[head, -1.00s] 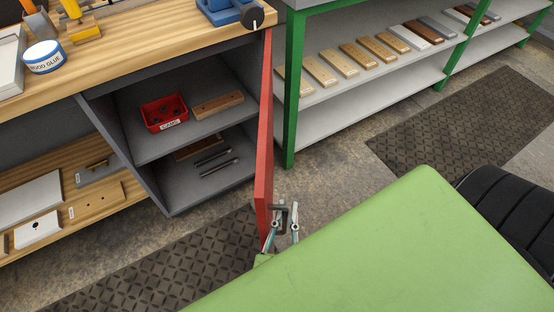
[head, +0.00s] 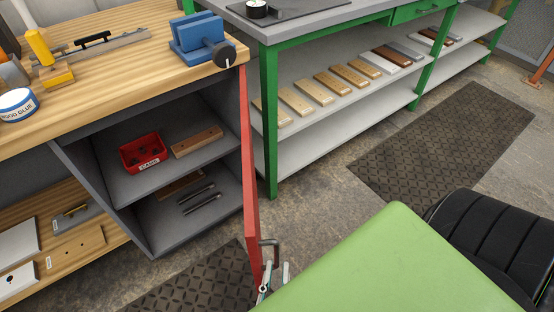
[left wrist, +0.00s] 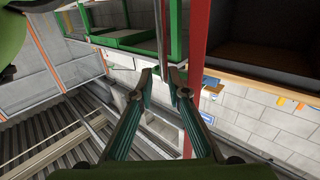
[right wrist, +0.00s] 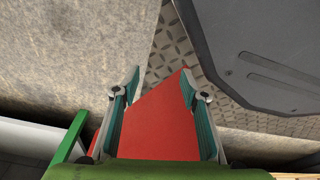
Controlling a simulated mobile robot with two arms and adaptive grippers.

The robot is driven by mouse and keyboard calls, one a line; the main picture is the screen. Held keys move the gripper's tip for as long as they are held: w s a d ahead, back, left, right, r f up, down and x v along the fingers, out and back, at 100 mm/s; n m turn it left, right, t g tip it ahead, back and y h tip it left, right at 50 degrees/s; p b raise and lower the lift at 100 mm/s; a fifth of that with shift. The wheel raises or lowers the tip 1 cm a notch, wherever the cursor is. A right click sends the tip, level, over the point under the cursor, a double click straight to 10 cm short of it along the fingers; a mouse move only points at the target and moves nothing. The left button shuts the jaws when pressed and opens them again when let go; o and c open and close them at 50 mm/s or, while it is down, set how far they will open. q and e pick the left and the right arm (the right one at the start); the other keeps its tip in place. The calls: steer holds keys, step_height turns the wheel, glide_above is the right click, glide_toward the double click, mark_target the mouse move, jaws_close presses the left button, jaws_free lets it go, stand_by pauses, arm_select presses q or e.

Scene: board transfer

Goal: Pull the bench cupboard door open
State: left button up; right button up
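The red cupboard door (head: 249,190) stands open, swung out from the bench cupboard (head: 130,225) toward me. Its dark grey bar handle (head: 268,243) is near the door's free edge. My left gripper (head: 272,280) is at this handle, low in the head view. In the left wrist view, the fingers of my left gripper (left wrist: 159,72) close in on the grey handle bar (left wrist: 161,35), with the red door (left wrist: 198,45) just right of it. My right gripper (right wrist: 160,75) is open in the right wrist view; a red panel, seemingly the door (right wrist: 155,125), shows between its fingers. Whether they touch is unclear.
Inside the cupboard are a red bin (head: 143,153), a wooden block (head: 198,141) and dark rods (head: 200,199). A green-framed shelf rack (head: 271,150) with several boards stands right of the door. Floor with a dark mat (head: 445,140) is clear beyond.

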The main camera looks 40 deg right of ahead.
arm_select(q)
steer(key=v, duration=0.6)
